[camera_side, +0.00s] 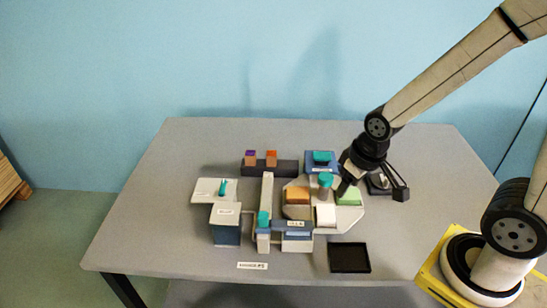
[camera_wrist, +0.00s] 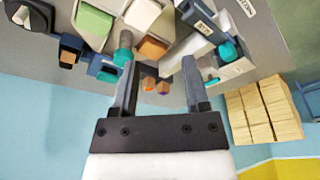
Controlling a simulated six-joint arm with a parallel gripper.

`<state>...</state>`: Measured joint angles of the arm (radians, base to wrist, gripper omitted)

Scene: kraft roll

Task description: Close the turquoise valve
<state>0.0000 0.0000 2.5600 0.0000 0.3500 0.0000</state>
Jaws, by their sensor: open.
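Several turquoise parts show, and I cannot tell for certain which is the valve. A thin turquoise handle (camera_side: 222,188) stands on a white plate (camera_side: 203,188) at the left. A turquoise cap (camera_side: 263,218) tops a post near the front; it also shows in the wrist view (camera_wrist: 228,50). A turquoise-topped cylinder (camera_side: 325,181) stands by the coloured pads, and a turquoise knob (camera_side: 321,157) sits on a blue block (camera_side: 312,168). My gripper (camera_wrist: 158,64) is open and empty. In the wrist view its left finger is close to the turquoise-topped cylinder (camera_wrist: 123,50); contact cannot be told.
Orange, white and green (camera_side: 348,196) pads lie on a grey plate. A dark rack (camera_side: 255,169) holds purple and orange blocks behind. A black tray (camera_side: 349,257) and a blue-grey box (camera_side: 226,232) stand towards the front. The table's far left and front right are clear.

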